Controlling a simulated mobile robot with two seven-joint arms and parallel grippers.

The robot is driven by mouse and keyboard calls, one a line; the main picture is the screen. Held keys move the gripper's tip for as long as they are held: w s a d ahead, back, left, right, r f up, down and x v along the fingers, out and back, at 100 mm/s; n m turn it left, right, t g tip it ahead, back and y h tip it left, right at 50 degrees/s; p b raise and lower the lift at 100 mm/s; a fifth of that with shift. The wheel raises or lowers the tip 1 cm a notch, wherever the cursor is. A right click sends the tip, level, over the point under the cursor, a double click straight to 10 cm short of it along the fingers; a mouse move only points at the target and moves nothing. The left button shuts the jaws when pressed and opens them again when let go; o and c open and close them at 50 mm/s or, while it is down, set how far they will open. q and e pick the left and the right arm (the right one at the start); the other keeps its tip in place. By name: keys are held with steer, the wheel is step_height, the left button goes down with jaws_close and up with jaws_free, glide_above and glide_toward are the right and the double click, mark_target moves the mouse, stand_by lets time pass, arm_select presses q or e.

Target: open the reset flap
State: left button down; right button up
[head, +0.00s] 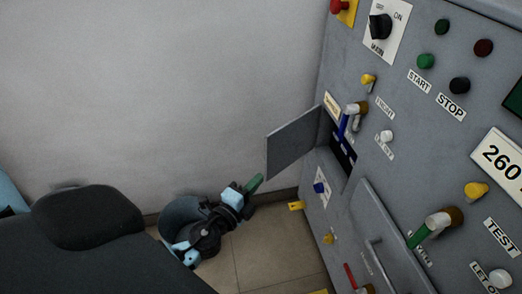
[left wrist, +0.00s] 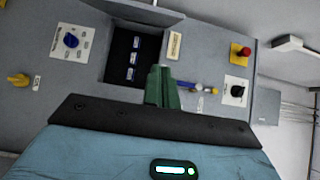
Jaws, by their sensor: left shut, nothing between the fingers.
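The reset flap (head: 294,143) is a plain grey plate standing out from the grey panel, swung open. Beside it is a dark recess (head: 342,150) with blue switches inside. In the left wrist view the recess (left wrist: 117,68) is uncovered, with several blue switches in a row, and the flap (left wrist: 140,12) stands out along its far edge. My left gripper (head: 254,184) has green fingers, shut and empty, just below the flap's outer lower corner; I cannot tell whether they touch. In the left wrist view the fingers (left wrist: 162,88) appear in front of the recess's edge. My right gripper is not visible.
A blue knob (head: 319,188) and a yellow knob (head: 296,206) are lower on the panel. A larger grey door (head: 380,235) is below.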

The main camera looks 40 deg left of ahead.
mark_target(266, 153)
arm_select(q)
steer(key=w+a, duration=0.1)
steer(key=w, duration=0.2)
steer(key=w+a, duration=0.1)
steer(key=w, duration=0.3)
steer(key=w+a, duration=0.1)
steer(key=w, duration=0.3)
steer(key=shift+a, duration=0.4)
steer(key=shift+a, duration=0.1)
